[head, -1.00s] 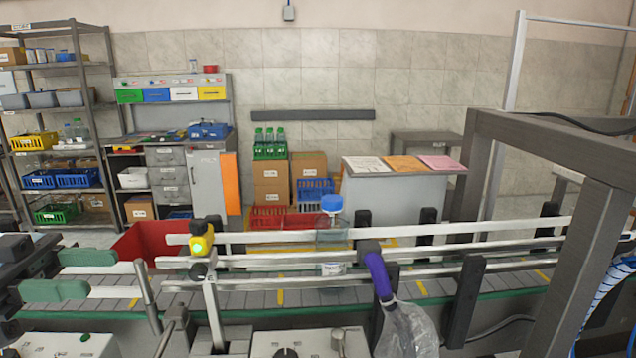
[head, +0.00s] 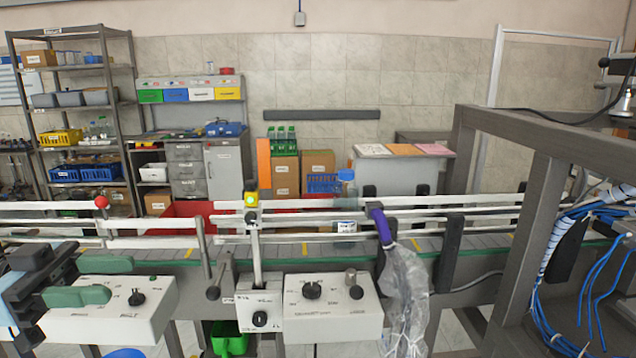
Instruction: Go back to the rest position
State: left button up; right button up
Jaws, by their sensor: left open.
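My left gripper (head: 90,280), with two green fingers, is at the lower left of the head view. Its fingers are apart with nothing between them. It appears in front of the conveyor and over the left white control box (head: 135,313); its exact height above the box I cannot tell. My right gripper is not in view.
White guide rails (head: 290,222) run along the conveyor. A second control box (head: 330,308), a purple nozzle with plastic wrap (head: 405,285) and a grey frame (head: 535,215) stand to the right.

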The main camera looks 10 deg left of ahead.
pick_arm(q)
jog(key=w+d+f+n+t+y+p, duration=0.1)
jog(key=d+f+n+t+y, duration=0.3)
jog(key=f, duration=0.9)
jog(key=w+d+f+n+t+y+p, duration=0.15)
jog(key=f+n+t, duration=0.3)
jog(key=f, duration=0.75)
jog(key=s+d+f+n+g+y, duration=0.1)
jog(key=s+d+f+y, duration=0.1)
jog(key=s+f, duration=0.5)
jog(key=s+d+f+n+g+y+p, duration=0.1)
jog(key=s+f+y, duration=0.3)
jog(key=s+f, duration=0.4)
jog(key=s+d+f+n+g+y, duration=0.2)
jog(key=s+d+f+y, duration=0.2)
jog(key=s+f, duration=0.4)
jog(key=shift+n+p, duration=0.35)
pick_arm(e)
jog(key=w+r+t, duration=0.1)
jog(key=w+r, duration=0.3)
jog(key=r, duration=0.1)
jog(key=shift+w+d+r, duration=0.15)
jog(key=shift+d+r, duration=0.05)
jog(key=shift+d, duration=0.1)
pick_arm(q)
jog(key=shift+g, duration=0.25)
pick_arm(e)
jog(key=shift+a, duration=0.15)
